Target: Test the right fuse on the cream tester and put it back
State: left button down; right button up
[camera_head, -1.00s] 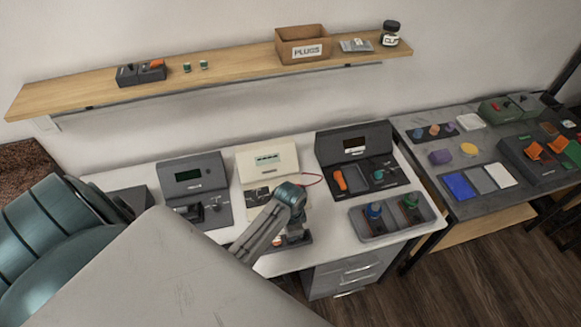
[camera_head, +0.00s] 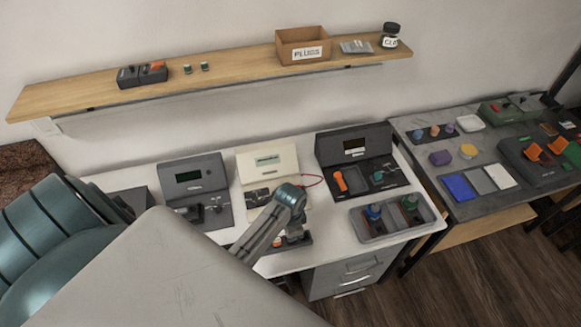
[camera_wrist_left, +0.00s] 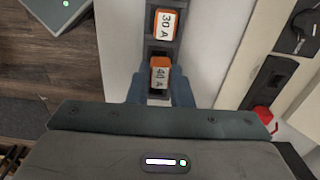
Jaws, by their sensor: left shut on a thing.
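In the left wrist view my left gripper (camera_wrist_left: 160,92) is shut on an orange fuse marked 40 A (camera_wrist_left: 160,74). This fuse is at the dark fuse holder (camera_wrist_left: 150,47); I cannot tell if it is fully seated. A second orange fuse, marked 30 A (camera_wrist_left: 166,24), sits in the holder beyond it. The cream tester (camera_head: 268,160) stands on the white bench in the head view, behind my left arm, which partly covers its front. Its edge and a red part (camera_wrist_left: 263,114) show at the right in the wrist view. My right gripper is not in view.
A dark tester (camera_head: 194,177) stands left of the cream one, another (camera_head: 354,146) right of it. A grey tray (camera_head: 385,237) with blue and green pieces lies at the bench's right end. A shelf (camera_head: 225,72) runs along the wall above.

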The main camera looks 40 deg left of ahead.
pick_arm(q)
jog(key=shift+f, duration=1)
dwell(1.5)
jog(key=c, duration=1.2)
grip_release()
jog(key=shift+c, duration=0.2)
jog(key=shift+o, duration=0.5)
jog(key=shift+o, duration=1)
jog(key=shift+r, duration=0.35)
jog(key=shift+r, duration=1.1)
jog(key=shift+r, duration=0.15)
